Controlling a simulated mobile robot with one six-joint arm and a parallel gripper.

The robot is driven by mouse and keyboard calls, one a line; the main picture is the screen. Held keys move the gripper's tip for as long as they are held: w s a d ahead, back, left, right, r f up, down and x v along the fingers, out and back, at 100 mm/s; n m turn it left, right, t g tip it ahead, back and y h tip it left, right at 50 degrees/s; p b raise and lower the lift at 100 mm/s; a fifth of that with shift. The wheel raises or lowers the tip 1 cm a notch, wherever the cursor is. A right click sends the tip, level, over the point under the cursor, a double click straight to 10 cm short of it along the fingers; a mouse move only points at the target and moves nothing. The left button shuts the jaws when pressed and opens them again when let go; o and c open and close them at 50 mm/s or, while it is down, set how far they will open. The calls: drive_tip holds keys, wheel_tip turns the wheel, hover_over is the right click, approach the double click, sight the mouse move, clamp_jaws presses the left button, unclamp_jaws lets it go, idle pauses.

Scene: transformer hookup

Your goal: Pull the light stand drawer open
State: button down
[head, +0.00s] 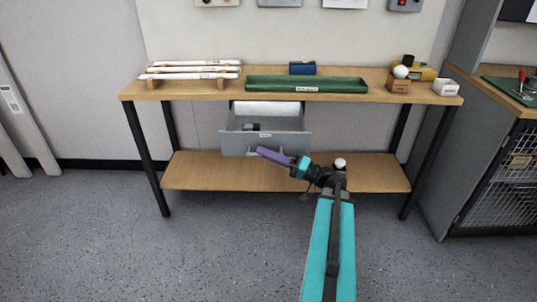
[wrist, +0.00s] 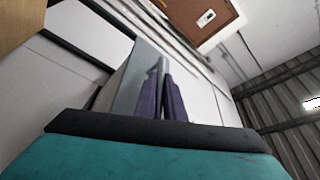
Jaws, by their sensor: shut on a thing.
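The grey drawer (head: 265,143) hangs under the wooden tabletop in the head view. It is pulled out, and a small dark object (head: 251,127) lies inside it. My gripper (head: 262,151), with purple fingers, is at the middle of the drawer front, where the handle is. It is shut on the handle, which the fingers mostly hide. In the wrist view the purple fingers (wrist: 162,95) are close together against the grey drawer front (wrist: 134,75).
The tabletop (head: 225,97) carries a green tray (head: 306,85), white rolls (head: 190,70) on a rack and small boxes. A lower wooden shelf (head: 215,172) is bare. A grey cabinet with mesh doors (head: 500,185) stands at the right. The floor in front is clear.

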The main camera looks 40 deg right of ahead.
drive_tip(key=c, duration=1.8)
unclamp_jaws()
drive_tip(key=shift+c, duration=0.2)
drive_tip(key=shift+s+d, duration=0.1)
drive_tip(key=p+v, duration=0.1)
drive_tip(key=v, duration=1.2)
drive_tip(key=shift+s, duration=0.25)
drive_tip(key=shift+f, duration=0.1)
